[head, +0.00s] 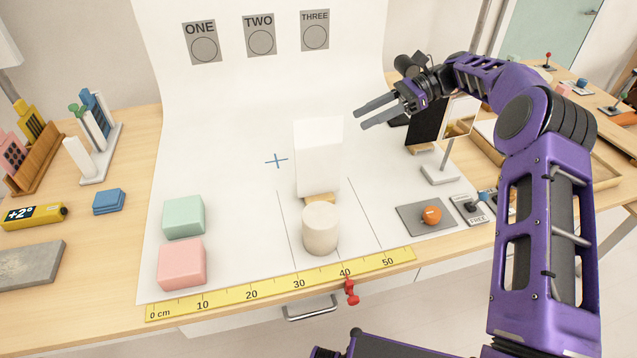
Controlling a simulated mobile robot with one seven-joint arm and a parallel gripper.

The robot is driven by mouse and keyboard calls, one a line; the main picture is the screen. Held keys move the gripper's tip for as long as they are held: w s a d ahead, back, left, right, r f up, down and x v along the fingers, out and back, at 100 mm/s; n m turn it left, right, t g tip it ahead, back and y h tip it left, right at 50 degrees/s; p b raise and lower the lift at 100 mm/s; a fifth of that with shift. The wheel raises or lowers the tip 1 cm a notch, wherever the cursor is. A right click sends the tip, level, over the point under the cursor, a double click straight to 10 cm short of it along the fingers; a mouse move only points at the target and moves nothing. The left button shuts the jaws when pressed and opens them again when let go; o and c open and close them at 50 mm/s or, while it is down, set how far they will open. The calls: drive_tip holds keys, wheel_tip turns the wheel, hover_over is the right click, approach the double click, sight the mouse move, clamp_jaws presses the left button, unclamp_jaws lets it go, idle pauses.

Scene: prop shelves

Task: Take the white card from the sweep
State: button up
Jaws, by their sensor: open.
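The white card (318,158) stands upright on the white sweep (225,130), right of a small blue cross mark. A wooden foot (320,198) shows at its lower edge. A cream cylinder (321,228) stands just in front of it and hides part of the foot. My gripper (362,115) is open and empty, its two dark fingers pointing left. In the picture it is above and to the right of the card, apart from it. How far it is above the sweep is hard to tell.
Green (183,215) and pink (181,263) blocks stand at the left. A yellow ruler (280,283) runs along the front edge. A black card (427,122), a mirror on a stand (459,117) and an orange ball (431,215) are at the right.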

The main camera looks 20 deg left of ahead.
drive_tip(key=x, duration=0.7)
hover_over(318, 163)
drive_tip(key=shift+f, duration=1.05)
drive_tip(key=shift+w+b, duration=0.2)
drive_tip(key=shift+b, duration=0.25)
clamp_jaws()
